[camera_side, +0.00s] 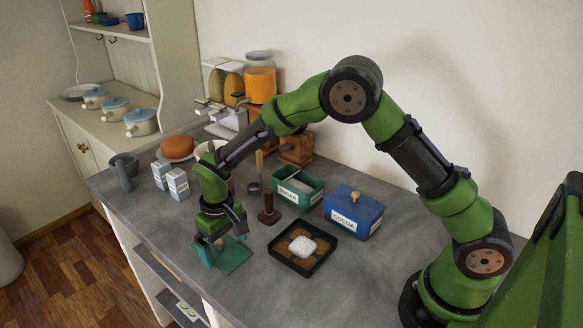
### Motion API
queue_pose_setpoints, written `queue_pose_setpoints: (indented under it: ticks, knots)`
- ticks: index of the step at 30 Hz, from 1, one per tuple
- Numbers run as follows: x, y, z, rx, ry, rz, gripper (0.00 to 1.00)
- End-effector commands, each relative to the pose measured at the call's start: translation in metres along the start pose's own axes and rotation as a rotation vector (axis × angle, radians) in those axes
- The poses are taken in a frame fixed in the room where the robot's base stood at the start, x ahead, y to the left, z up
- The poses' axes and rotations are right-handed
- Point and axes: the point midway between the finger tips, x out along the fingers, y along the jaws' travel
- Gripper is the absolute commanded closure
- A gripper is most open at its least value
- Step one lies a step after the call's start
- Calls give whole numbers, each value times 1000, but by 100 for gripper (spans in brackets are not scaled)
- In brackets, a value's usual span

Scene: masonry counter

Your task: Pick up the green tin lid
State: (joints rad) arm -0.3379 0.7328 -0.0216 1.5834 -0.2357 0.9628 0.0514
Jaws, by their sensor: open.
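The green tin lid (235,259) lies flat on the grey counter near its front edge, at the middle left of the side view. A small wooden knob (219,243) shows on it. My gripper (220,236) points down over the lid, open, with its fingers around or close beside the knob. I cannot tell whether the fingers touch the knob. My gripper hides the back left part of the lid. The green sugar tin (287,194) stands open behind and to the right, with pale contents showing.
A blue cocoa tin (351,218) with its lid on stands to the right. A dark wooden tamper (269,216) stands behind the lid. White cartons (178,184) and a mortar (125,171) stand left.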

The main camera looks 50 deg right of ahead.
Motion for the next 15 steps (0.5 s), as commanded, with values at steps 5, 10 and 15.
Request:
queue_pose_setpoints:
  ticks: [5, 10, 15]
  knots:
    - [5, 0, 0, 1, 1, 0, 0]
    - [5, 0, 0, 1, 1, 0, 8]
    - [5, 0, 0, 1, 1, 0, 34]
